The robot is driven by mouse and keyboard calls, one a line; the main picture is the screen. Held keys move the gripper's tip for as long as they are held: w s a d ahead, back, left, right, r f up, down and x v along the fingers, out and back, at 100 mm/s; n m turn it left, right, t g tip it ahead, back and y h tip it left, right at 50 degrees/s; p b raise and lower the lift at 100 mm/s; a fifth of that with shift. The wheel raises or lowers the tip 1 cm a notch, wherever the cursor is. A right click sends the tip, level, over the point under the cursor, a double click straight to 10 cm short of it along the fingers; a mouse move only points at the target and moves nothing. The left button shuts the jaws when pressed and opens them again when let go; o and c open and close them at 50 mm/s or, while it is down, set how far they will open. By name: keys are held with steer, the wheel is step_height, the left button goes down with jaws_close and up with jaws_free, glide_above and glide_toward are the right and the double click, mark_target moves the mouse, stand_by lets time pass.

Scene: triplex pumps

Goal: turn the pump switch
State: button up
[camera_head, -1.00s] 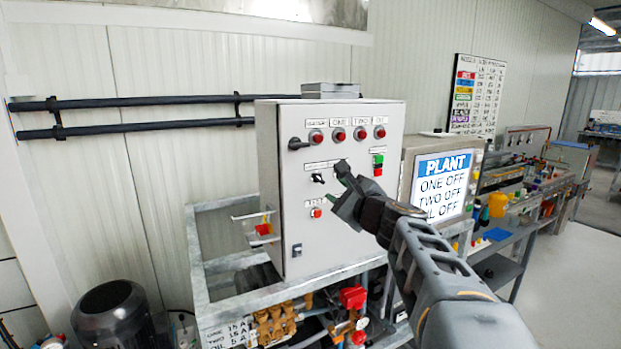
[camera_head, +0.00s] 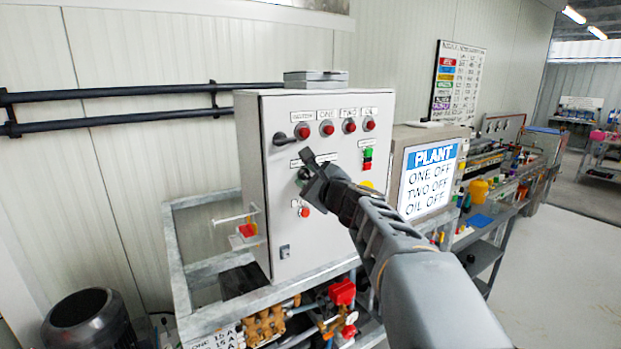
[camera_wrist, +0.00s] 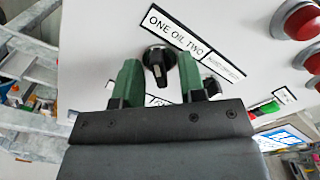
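There the knob is largely hidden by my gripper. I cannot tell how far the fingertips reach along the knob.
The grey control cabinet (camera_head: 268,220) carries a row of red lamps (camera_head: 327,128), a black handle (camera_head: 284,139) at the left, a green and red button pair (camera_head: 367,160) and a red button (camera_head: 304,211). A screen (camera_head: 430,180) at the right reads PLANT, ONE OFF, TWO OFF, OIL OFF.

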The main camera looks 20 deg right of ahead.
jaws_close()
steer(key=shift+m, duration=0.4)
steer(key=m, duration=0.3)
steer(key=shift+m, duration=0.4)
steer(key=m+p, duration=0.1)
steer(key=m, duration=0.3)
steer(key=m+p, duration=0.1)
steer(key=m, duration=0.4)
steer(key=shift+p, duration=0.3)
steer(key=shift+f+m+p, duration=0.1)
steer(key=shift+m+p, duration=0.75)
steer(key=shift+m, duration=1.15)
